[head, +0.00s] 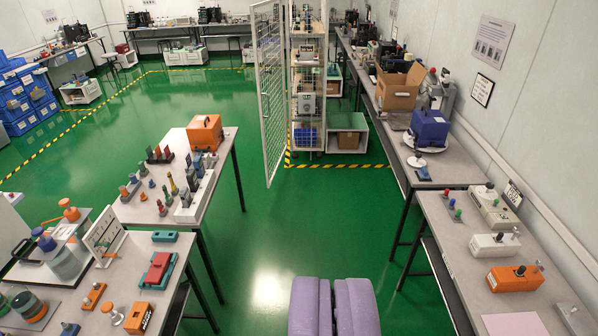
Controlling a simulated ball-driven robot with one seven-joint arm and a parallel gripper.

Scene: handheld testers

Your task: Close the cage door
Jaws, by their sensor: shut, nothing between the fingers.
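The cage door (268,85) is a white wire-mesh panel in a white frame. It stands open, swung out toward me from the cage (308,75) at the top middle of the head view. Shelves with items show inside the cage behind the opening. The door's free edge is the near left one. My gripper (332,285) is at the bottom middle, its two purple fingers shut together with nothing between them. It is well short of the door, and green floor lies between them.
A table with testers (228,133) stands left of the door, and another table (150,240) is nearer left. Benches (440,170) run along the right wall. The green floor (300,220) between them is clear. Yellow-black tape (340,165) edges the cage.

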